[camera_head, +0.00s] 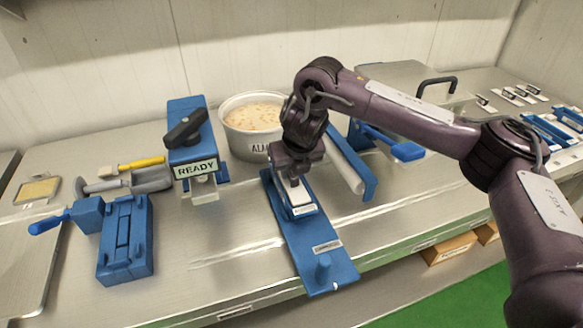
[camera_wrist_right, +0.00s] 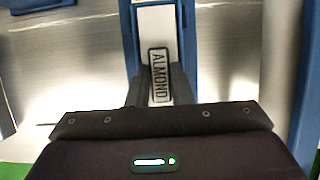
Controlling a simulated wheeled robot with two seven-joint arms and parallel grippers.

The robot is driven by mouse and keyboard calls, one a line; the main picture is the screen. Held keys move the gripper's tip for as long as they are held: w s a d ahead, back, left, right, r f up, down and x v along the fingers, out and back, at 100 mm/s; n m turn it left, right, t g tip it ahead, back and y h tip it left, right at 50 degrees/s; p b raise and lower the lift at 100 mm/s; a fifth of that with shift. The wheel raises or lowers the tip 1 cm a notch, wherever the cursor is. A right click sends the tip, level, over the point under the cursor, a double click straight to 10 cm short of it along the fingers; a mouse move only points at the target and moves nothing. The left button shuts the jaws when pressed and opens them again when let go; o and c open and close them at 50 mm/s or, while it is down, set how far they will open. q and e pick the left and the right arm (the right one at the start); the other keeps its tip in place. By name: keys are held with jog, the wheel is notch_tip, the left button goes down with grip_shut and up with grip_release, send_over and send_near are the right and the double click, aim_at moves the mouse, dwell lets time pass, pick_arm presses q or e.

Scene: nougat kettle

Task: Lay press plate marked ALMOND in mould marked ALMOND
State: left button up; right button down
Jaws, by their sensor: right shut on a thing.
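My right gripper (camera_head: 296,182) is shut on the press plate (camera_head: 298,197), a pale narrow plate. In the right wrist view the plate (camera_wrist_right: 158,32) carries a label (camera_wrist_right: 159,75) reading ALMOND, between my fingers. The plate is lined up lengthwise with a long blue mould (camera_head: 299,238), over or in its channel. Blue walls (camera_wrist_right: 187,35) show on both sides of it in the wrist view. I cannot tell whether it touches the mould's bottom. The mould's front label (camera_head: 326,246) is too small to read. My left gripper is not in view.
A tub of nutty mix (camera_head: 252,145) stands behind the mould. A roller (camera_head: 345,165) and blue-handled tool (camera_head: 400,149) lie right. Bench between press and mould is clear.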

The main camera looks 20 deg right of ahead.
jog(key=shift+f, duration=0.1)
jog(key=c, duration=0.8)
grip_release()
jog(key=shift+r+p, duration=1.2)
jog(key=shift+r, duration=0.3)
notch_tip(320, 180, up, 5)
jog(key=p, duration=0.5)
